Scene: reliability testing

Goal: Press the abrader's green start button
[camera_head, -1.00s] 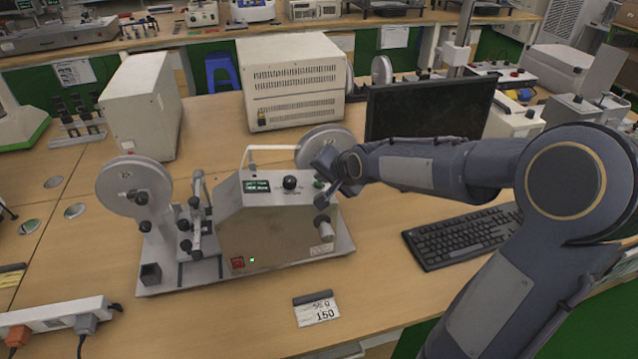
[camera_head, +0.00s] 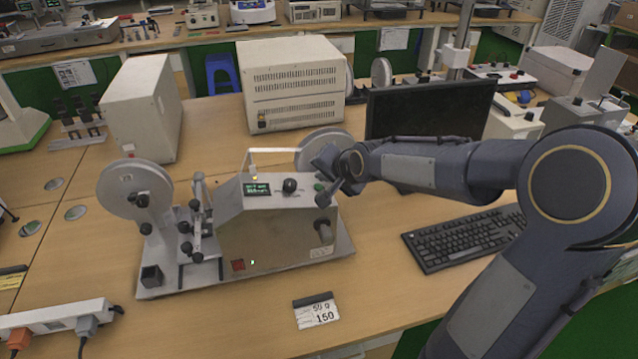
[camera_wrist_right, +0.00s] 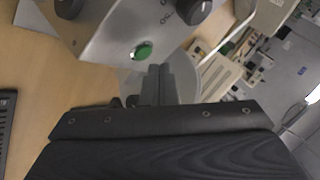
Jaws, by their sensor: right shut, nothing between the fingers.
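The abrader (camera_head: 270,235) stands on the wooden bench, a metal unit with a lit display (camera_head: 257,188), a black knob (camera_head: 289,186) and reels. Its green start button (camera_head: 319,187) sits right of the knob, partly crowded by my right gripper (camera_head: 324,197). In the right wrist view the green button (camera_wrist_right: 142,51) shows clearly on the panel. The shut, empty right fingertips (camera_wrist_right: 158,67) are just below and right of it in that picture. Contact with the button cannot be made out. My left gripper is not in view.
A monitor (camera_head: 430,112) and a keyboard (camera_head: 465,237) are to the right of the abrader. A beige box (camera_head: 292,82) stands behind it. A label card (camera_head: 317,312) lies in front, and a power strip (camera_head: 55,318) is at the lower left. The bench front is mostly clear.

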